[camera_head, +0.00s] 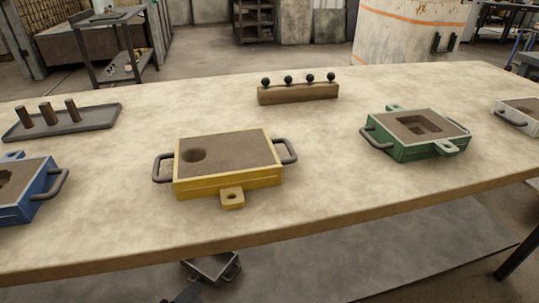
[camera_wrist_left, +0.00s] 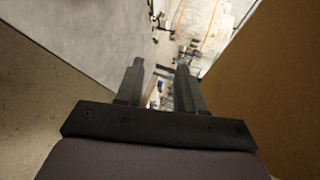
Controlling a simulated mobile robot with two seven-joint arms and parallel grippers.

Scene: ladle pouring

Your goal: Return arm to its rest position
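My left gripper (camera_wrist_left: 160,68) shows in the left wrist view with its two fingers apart and nothing between them. In the head view only a small dark part of my left arm or gripper (camera_head: 188,294) shows at the bottom edge, below the table's front edge. It is clear of everything on the table. My right gripper is in neither view.
The table (camera_head: 330,195) holds a yellow mould box (camera_head: 228,178), a green one (camera_head: 412,152), a blue one (camera_head: 38,193) and a white one (camera_head: 510,117). A pegged tray (camera_head: 85,122) and a knobbed wooden block (camera_head: 298,94) stand behind.

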